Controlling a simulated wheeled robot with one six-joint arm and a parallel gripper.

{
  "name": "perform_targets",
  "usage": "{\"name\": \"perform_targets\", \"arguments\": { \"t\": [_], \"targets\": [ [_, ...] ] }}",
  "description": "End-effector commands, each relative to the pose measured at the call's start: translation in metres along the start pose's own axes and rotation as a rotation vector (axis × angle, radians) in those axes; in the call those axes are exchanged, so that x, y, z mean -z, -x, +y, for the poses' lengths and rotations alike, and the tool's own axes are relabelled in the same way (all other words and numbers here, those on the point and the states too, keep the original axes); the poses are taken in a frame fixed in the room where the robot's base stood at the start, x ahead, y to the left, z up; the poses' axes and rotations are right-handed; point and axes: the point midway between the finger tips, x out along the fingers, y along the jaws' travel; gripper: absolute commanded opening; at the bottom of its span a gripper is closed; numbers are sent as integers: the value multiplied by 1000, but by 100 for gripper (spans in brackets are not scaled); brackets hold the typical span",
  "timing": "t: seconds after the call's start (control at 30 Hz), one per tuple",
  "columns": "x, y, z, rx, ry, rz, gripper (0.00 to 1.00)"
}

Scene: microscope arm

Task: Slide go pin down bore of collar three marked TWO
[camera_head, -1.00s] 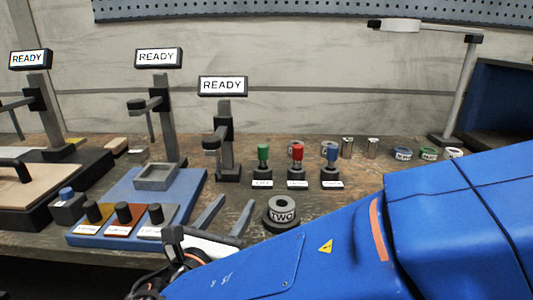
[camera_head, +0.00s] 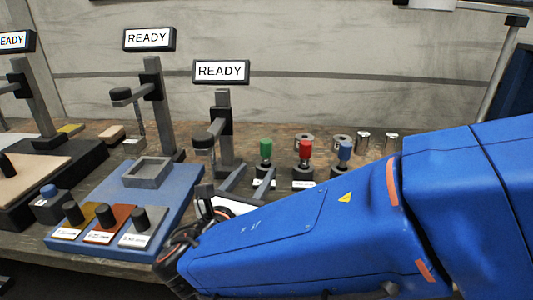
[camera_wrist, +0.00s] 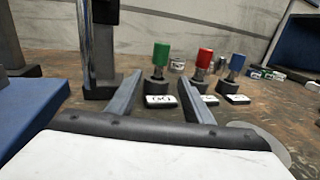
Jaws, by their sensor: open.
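The green-handled pin (camera_head: 266,148) stands upright in a small dark holder; its front label (camera_wrist: 161,100) appears to read GO. In the wrist view the green pin (camera_wrist: 161,55) stands ahead, between the lines of my two fingers. My gripper (camera_head: 256,171) is open and empty, with its fingers pointing toward that pin and apart from it. The wrist view also shows my gripper (camera_wrist: 164,79) with both fingers spread. The collar marked TWO is hidden behind my arm in the head view. A grey disc edge (camera_wrist: 265,140) shows at lower right in the wrist view; I cannot tell what it is.
Red (camera_head: 305,149) and blue (camera_head: 345,150) pins stand right of the green one. Grey rings (camera_head: 304,139) and metal cylinders (camera_head: 363,141) sit behind. A gauge stand (camera_head: 223,140) reading READY rises close left. A blue base with a grey tray (camera_head: 147,173) lies further left.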

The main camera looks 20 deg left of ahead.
Motion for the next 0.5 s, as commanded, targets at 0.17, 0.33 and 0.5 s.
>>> {"name": "perform_targets", "arguments": {
  "t": [0.17,0.33,0.5],
  "targets": [
    [0,-29,-1,3,0,0,46],
    [0,-54,-1,3,1,0,46],
    [0,-72,0,1,0,0,46]
  ]
}}
